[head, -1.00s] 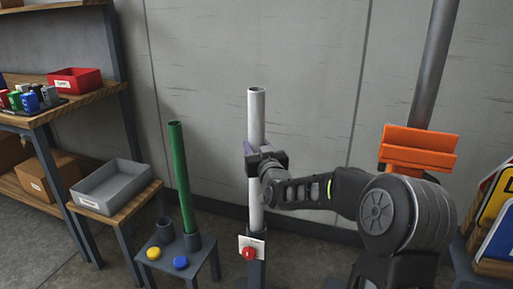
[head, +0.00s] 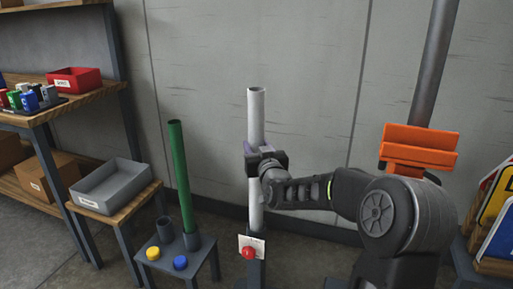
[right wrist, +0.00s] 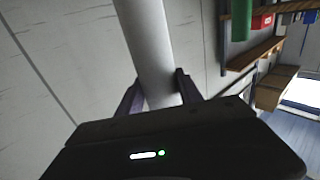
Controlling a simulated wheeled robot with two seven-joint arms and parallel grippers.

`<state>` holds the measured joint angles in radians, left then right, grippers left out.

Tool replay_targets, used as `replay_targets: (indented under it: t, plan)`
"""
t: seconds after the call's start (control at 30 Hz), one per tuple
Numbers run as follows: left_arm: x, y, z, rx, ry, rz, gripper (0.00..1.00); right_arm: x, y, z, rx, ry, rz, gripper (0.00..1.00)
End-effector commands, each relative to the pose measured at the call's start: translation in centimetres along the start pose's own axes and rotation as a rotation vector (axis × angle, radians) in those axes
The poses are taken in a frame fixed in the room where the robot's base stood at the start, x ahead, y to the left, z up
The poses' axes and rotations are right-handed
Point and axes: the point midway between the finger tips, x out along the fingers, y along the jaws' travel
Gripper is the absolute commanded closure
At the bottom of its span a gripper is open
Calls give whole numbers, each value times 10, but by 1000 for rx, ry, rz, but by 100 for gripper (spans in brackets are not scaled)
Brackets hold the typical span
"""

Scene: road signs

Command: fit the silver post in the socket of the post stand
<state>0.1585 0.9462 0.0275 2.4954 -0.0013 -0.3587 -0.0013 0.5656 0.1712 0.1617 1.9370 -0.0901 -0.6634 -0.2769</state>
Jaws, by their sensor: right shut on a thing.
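The silver post (head: 256,112) stands upright in the head view, a pale hollow tube. My right gripper (head: 256,152) is shut on it around mid-height; the right wrist view also shows the post (right wrist: 150,45) between the two fingers (right wrist: 157,95). The post's lower end meets the dark post stand (head: 256,272), which has a white label plate (head: 259,243) and a red knob (head: 248,253) at its front. The plate partly hides the joint, so I cannot tell how deep the post sits in the socket. My left gripper is not in view.
A green post (head: 181,175) stands in a small rack (head: 207,254) with an empty holder (head: 165,230), a yellow knob (head: 152,253) and a blue knob (head: 180,262). A grey bin (head: 108,187) is further left. A thick grey pole and road signs (head: 497,215) are at right.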

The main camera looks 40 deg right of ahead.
Motion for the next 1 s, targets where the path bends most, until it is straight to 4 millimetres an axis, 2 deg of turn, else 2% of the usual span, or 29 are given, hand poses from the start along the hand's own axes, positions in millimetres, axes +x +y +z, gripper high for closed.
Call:
replay_targets:
  t: [0.07,0.1,0.37,0.73,0.87,1.0]
  plan:
    - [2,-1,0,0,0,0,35,0,0,-1,0,5,0,100]
    - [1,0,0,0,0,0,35,0,0,-2,0,5,0,54]
    - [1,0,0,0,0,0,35,0,0,0,0,1,0,33]
    - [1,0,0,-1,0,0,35,-5,0,2,0,-4,0,32]
    - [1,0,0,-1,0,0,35,-19,0,2,-1,-3,-1,32]
    - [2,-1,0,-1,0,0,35,-42,0,0,-1,-1,0,32]
